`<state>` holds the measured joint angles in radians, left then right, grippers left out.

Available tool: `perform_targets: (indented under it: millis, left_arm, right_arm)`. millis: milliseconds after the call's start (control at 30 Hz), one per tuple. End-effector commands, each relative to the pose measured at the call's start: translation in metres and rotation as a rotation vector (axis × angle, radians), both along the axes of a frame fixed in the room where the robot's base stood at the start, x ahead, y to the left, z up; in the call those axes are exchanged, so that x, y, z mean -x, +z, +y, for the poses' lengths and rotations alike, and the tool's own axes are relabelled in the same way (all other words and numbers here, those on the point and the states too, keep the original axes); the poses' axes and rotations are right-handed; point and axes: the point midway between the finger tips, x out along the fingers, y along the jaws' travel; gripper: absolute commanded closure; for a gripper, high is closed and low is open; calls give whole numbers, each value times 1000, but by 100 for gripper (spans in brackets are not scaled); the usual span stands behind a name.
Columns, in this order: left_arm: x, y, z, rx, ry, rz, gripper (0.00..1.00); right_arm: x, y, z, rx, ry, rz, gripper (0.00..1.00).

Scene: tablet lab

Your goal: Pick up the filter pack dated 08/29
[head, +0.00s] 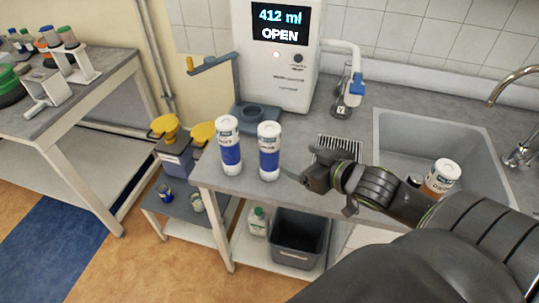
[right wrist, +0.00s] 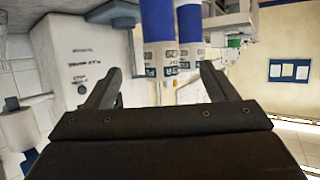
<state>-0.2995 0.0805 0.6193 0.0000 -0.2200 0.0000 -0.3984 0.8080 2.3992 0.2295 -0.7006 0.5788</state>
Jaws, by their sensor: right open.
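Two white cylindrical packs with blue bands stand upright side by side near the counter's front left corner: a left pack (head: 230,150) and a right pack (head: 269,152). Their printed dates are too small to read. My right gripper (head: 303,172) is open and empty, just right of the right pack and apart from it. In the right wrist view, which looks upside down, the two packs (right wrist: 158,35) (right wrist: 190,35) show ahead between the open fingers (right wrist: 157,82). My left gripper is not in view.
A white dispenser (head: 285,85) reading "412 ml OPEN" stands behind the packs. A dark rack (head: 338,146) is behind my right gripper. A grey bin (head: 298,240) sits below the counter.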

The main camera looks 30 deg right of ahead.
Motion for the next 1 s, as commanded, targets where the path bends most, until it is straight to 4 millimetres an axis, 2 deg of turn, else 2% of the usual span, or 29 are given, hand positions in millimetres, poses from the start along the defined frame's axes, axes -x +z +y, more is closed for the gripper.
perform_targets:
  millis: [400, 667, 900, 1000]
  left_arm:
    - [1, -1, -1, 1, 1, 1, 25]
    - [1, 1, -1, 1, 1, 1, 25]
    - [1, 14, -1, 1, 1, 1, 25]
    - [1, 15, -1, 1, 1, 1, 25]
  right_arm:
    - [-63, -25, 8, -4, -1, 0, 21]
    - [-79, -30, 9, 0, 1, 1, 21]
    - [-109, -33, 12, -4, 1, 0, 21]
    - [-118, -40, 12, -2, 0, 1, 21]
